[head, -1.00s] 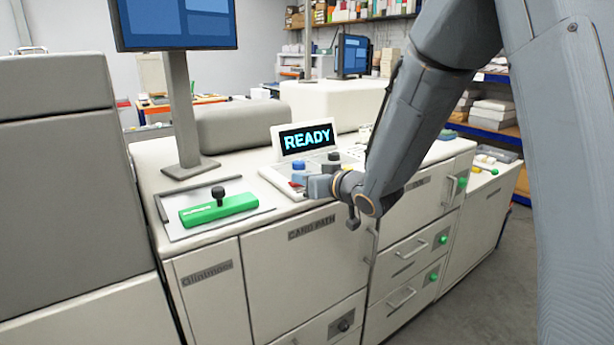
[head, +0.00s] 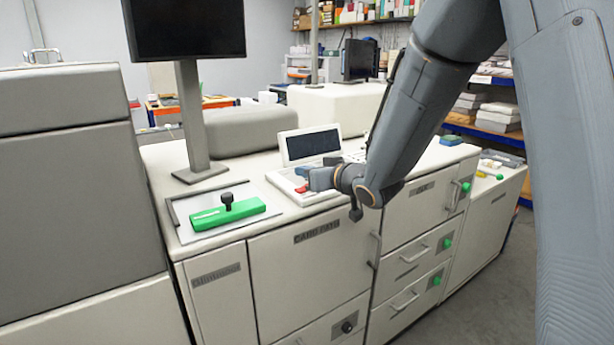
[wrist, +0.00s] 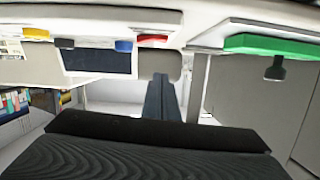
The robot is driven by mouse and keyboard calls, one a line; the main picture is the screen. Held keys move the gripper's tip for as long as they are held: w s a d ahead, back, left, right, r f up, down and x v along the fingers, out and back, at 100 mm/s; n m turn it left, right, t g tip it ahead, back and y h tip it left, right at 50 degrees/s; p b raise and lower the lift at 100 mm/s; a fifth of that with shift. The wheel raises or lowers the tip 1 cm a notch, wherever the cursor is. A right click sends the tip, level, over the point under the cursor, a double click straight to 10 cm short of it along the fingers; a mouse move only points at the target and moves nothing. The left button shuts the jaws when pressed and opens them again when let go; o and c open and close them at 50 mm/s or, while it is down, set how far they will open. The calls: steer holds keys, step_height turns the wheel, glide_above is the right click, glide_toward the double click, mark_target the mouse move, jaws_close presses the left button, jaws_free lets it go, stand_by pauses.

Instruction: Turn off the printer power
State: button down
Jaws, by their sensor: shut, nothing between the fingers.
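The printer (head: 310,260) is a long pale cabinet. Its small tilted display (head: 312,145) is dark and blank, also in the wrist view (wrist: 97,61). A control panel (head: 285,184) lies before the display. A red control (head: 301,189) sits on it, also visible in the wrist view (wrist: 153,38), beside a blue one (wrist: 124,45). My gripper (head: 312,179) is over the panel, close to the red control; contact cannot be told. In the wrist view its fingers (wrist: 160,88) are together and empty. It partly hides the panel.
A green bar with a black knob (head: 228,213) lies in a tray on the left of the top. A dark monitor (head: 185,30) stands on a post behind it. Door handles (head: 404,298) stick out in front. Grey floor (head: 480,285) is clear at the right.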

steer(key=b+v, duration=0.2)
steer(key=v, duration=0.8)
steer(key=shift+a+f, duration=0.15)
steer(key=s+d+f+m+g+h, duration=0.4)
steer(key=d+f+h, duration=0.3)
steer(key=d+f, duration=0.35)
steer(key=s+d+f+m+g, duration=0.1)
steer(key=s+f+g, duration=0.2)
steer(key=s, duration=0.6)
steer(key=s+d+f+g+h, duration=0.1)
steer(key=s+f+g, duration=0.3)
steer(key=s, duration=0.5)
steer(key=shift+s+f+m, duration=0.4)
steer(key=shift+f, duration=0.55)
